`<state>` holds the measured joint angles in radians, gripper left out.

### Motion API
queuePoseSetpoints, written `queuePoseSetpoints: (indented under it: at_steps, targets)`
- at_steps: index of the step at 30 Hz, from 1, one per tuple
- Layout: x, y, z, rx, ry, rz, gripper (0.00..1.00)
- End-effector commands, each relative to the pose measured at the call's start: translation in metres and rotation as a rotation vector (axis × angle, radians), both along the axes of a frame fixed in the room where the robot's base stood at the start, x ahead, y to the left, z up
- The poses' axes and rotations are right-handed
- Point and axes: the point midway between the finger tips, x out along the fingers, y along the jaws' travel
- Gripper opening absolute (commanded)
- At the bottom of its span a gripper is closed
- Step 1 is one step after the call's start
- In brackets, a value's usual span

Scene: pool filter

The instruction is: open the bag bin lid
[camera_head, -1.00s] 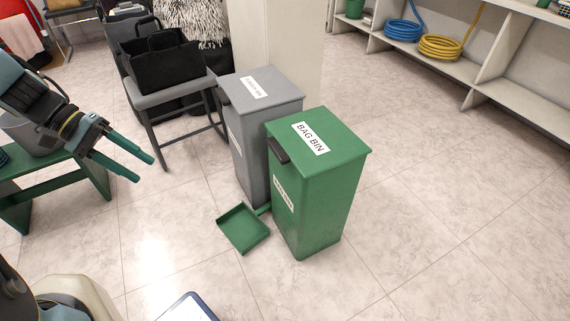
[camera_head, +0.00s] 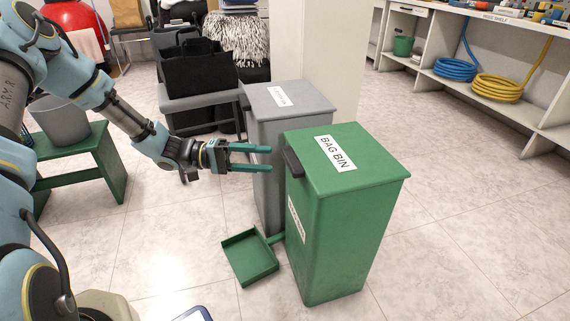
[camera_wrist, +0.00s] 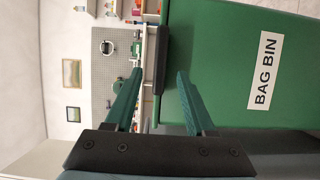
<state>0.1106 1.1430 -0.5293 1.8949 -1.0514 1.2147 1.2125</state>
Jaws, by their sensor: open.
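The green bag bin (camera_head: 340,236) stands on the tiled floor with its lid (camera_head: 345,162) shut and a white "BAG BIN" label on top. A dark handle (camera_head: 293,162) sits on the lid's left edge. My gripper (camera_head: 270,158) is open and empty, its teal fingers pointing right, just left of the handle. In the wrist view the gripper (camera_wrist: 158,90) has the dark handle (camera_wrist: 162,60) beyond and between its fingertips, with the green lid (camera_wrist: 225,65) on the right. I cannot tell whether a fingertip touches the bin.
A grey bin (camera_head: 291,104) stands directly behind the bag bin. A green dustpan (camera_head: 250,257) lies on the floor at its front left. A green bench (camera_head: 85,160) is at left. The floor to the right is clear up to the shelf (camera_head: 480,104).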

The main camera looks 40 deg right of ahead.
Motion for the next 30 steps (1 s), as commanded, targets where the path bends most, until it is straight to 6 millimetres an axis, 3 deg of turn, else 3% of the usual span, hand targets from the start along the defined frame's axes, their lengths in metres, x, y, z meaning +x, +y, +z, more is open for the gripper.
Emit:
queuePoseSetpoints:
  at_steps: [9,22,30]
  targets:
    - [-0.035,-0.035,-0.001,0.001,0.000,-0.003,0.55]
    - [-0.040,-0.041,0.000,0.001,0.000,0.000,0.55]
    - [-0.040,-0.041,-0.001,0.001,0.000,-0.001,0.25]
